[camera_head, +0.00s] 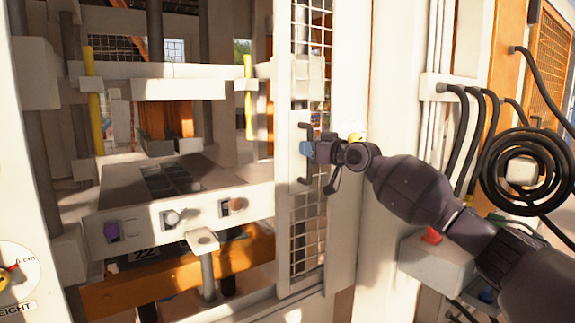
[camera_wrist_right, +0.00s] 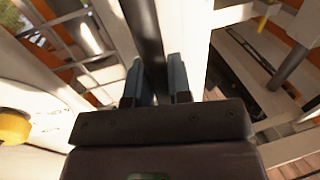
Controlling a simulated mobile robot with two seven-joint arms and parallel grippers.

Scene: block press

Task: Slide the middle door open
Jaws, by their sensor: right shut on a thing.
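The middle door (camera_head: 309,230) is a pale-framed wire-mesh panel at the right side of the press opening in the head view. To the left of the door, the press opening is uncovered. My left gripper is out of view.
The press bed (camera_head: 185,215) with several coloured knobs on its front lies inside the opening. A pale frame post (camera_head: 345,230) stands right of the door. Coiled black cable (camera_head: 490,165) and a grey control box (camera_head: 430,262) are near my right arm.

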